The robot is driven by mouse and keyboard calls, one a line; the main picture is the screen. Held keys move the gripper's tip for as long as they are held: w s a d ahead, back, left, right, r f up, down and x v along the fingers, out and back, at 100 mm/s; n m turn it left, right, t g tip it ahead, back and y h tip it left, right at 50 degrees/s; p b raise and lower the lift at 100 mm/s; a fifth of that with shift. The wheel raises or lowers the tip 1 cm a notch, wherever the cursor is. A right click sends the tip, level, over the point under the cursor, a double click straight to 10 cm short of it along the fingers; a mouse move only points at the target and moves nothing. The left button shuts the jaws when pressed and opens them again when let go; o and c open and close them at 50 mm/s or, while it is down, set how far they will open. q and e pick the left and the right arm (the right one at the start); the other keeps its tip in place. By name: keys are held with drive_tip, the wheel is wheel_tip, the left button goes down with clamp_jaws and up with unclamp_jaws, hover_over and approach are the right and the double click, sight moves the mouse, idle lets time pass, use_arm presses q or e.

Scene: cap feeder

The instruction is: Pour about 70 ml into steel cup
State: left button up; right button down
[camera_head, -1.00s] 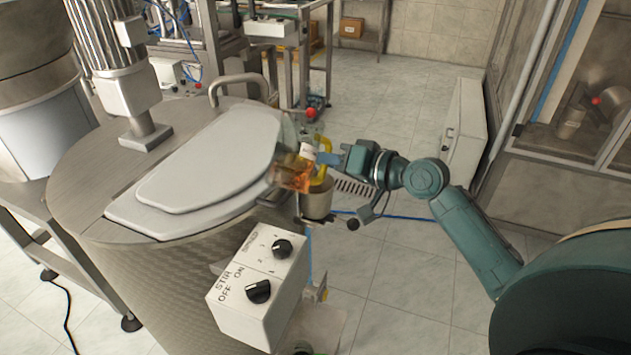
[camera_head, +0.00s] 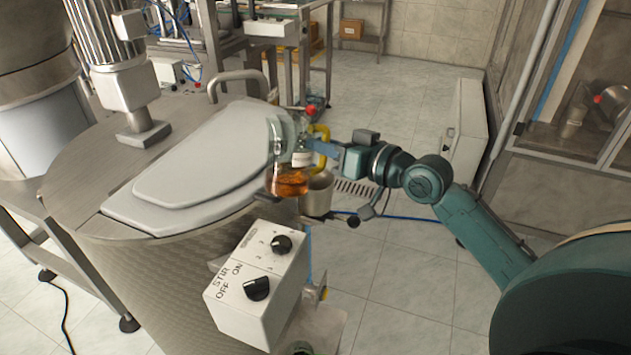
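A clear glass vessel (camera_head: 286,182) with orange-amber liquid in its lower part stands roughly upright in the air. It is just left of the steel cup (camera_head: 317,197), at the tank's right edge. My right gripper (camera_head: 313,147) reaches in from the right and appears shut on the glass vessel near its upper part, above the cup. The fingertips are small and partly hidden by the glass. The steel cup sits upright on a small bracket beside the tank. I cannot see the level inside the cup. My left gripper is not in view.
A large steel tank (camera_head: 75,200) with a grey lid (camera_head: 205,165) fills the left. A white control box (camera_head: 258,285) with two black knobs is below the cup. A yellow pipe (camera_head: 322,140) stands behind the cup. Open tiled floor lies to the right.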

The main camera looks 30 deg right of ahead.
drive_tip(key=n, duration=0.1)
drive_tip(key=s+a+r+n+t+b, duration=0.1)
drive_tip(key=n, duration=0.1)
drive_tip(key=shift+r+n, duration=0.25)
drive_tip(key=shift+n, duration=0.05)
idle(1.1)
